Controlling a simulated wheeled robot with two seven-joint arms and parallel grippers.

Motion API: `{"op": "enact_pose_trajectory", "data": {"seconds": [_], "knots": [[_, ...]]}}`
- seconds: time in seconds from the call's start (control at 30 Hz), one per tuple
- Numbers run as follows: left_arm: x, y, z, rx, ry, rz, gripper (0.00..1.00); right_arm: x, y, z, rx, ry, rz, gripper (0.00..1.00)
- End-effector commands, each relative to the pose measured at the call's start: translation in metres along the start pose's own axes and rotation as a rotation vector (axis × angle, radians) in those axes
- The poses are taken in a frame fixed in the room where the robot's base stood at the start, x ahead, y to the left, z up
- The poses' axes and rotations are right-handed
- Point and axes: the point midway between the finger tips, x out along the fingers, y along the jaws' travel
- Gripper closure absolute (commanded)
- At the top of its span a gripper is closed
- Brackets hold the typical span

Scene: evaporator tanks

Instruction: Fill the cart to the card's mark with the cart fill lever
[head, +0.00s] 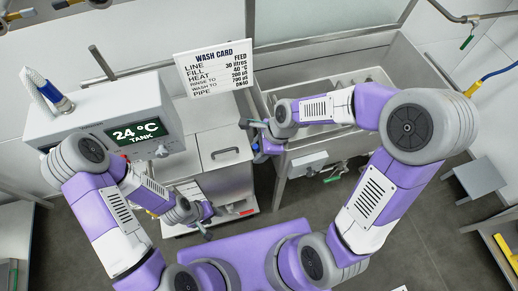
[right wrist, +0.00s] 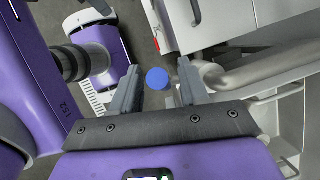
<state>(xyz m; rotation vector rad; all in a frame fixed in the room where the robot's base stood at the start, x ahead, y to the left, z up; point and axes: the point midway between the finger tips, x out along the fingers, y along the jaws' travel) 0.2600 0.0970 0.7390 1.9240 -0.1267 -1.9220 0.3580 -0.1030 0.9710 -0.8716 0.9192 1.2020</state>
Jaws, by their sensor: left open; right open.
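The wash card (head: 214,68) stands upright at the back and reads "FILL 30 litres". The right gripper is open, beside the cart's right side in the head view (head: 258,136). My left gripper (head: 206,222) is open and empty at the cart's front. No fill level is readable.
A steel sink or tank (head: 330,90) stands right of the cart, close to my right forearm. A grey pipe (right wrist: 225,78) runs just right of the right gripper's fingers. A grey stool (head: 479,177) stands far right.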

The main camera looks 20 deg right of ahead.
Motion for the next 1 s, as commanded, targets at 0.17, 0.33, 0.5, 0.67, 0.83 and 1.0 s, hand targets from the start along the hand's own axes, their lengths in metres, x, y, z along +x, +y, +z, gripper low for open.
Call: {"op": "enact_pose_trajectory", "data": {"seconds": [0.17,0.33,0.5,0.67,0.83,1.0], "knots": [[0.0,0.0,0.0,0.0,0.0,0.0,0.56,0.0,0.0,0.0,0.0,0.0,0.0,0.59],[0.0,0.0,0.0,0.0,0.0,0.0,0.56,0.0,0.0,0.0,0.0,0.0,0.0,0.85],[0.0,0.0,0.0,0.0,0.0,0.0,0.56,0.0,0.0,0.0,0.0,0.0,0.0,1.0],[0.0,0.0,0.0,0.0,0.0,0.0,0.56,0.0,0.0,0.0,-0.001,0.0,0.0,1.0],[-0.002,0.001,0.0,0.0,0.0,0.0,0.56,0.001,-0.001,0.003,-0.008,0.006,0.001,1.0],[-0.007,0.003,0.0,0.0,0.0,0.0,0.56,0.004,-0.004,0.012,-0.03,0.033,0.004,1.0]]}}
